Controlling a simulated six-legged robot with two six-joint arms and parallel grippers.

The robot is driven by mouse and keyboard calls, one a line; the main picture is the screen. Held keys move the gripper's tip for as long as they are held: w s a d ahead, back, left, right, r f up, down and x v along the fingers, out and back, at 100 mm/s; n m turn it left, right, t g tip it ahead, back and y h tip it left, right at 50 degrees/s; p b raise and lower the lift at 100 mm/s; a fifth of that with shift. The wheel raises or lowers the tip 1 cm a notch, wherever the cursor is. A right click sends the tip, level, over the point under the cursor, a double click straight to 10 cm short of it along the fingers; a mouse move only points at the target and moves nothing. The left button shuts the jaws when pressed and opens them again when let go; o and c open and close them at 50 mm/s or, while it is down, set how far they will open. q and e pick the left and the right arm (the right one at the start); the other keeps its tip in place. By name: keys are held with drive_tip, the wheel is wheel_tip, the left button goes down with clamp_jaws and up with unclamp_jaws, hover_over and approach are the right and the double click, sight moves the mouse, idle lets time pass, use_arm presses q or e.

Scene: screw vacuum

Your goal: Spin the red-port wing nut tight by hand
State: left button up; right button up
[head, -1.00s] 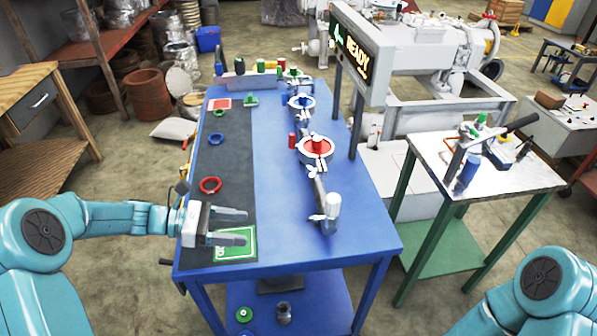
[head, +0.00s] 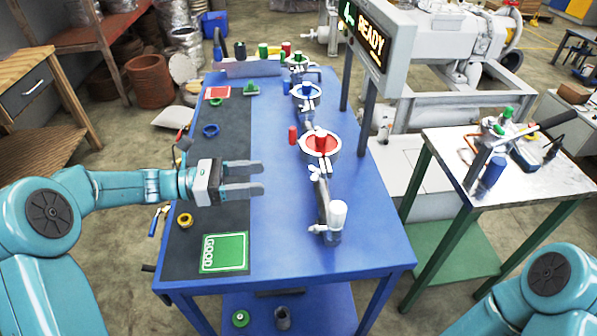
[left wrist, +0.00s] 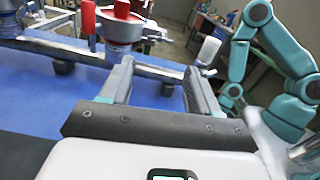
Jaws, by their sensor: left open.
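The red port (head: 320,143) is a red-capped flange in a metal clamp on the pipe along the blue bench. It also shows at the top of the left wrist view (left wrist: 122,28). A pale wing nut (head: 315,173) sits at the clamp's near side; in the left wrist view a silvery wing-like part (left wrist: 152,31) is right of the clamp. My left gripper (head: 262,179) is open and empty, left of the clamp and apart from it, fingers pointing right. My right gripper is out of view.
A blue port (head: 307,91) stands farther along the pipe. A red cylinder (head: 293,135) is left of the red port. A white-topped valve (head: 338,213) is nearer. A green GOOD mat (head: 224,252) and yellow ring (head: 185,220) lie on the dark strip. A display post (head: 366,110) rises behind.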

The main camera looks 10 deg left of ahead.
sight(314, 173)
use_arm(q)
drive_tip(key=x, duration=0.9)
drive_tip(key=shift+d, duration=0.35)
drive_tip(key=c, duration=0.8)
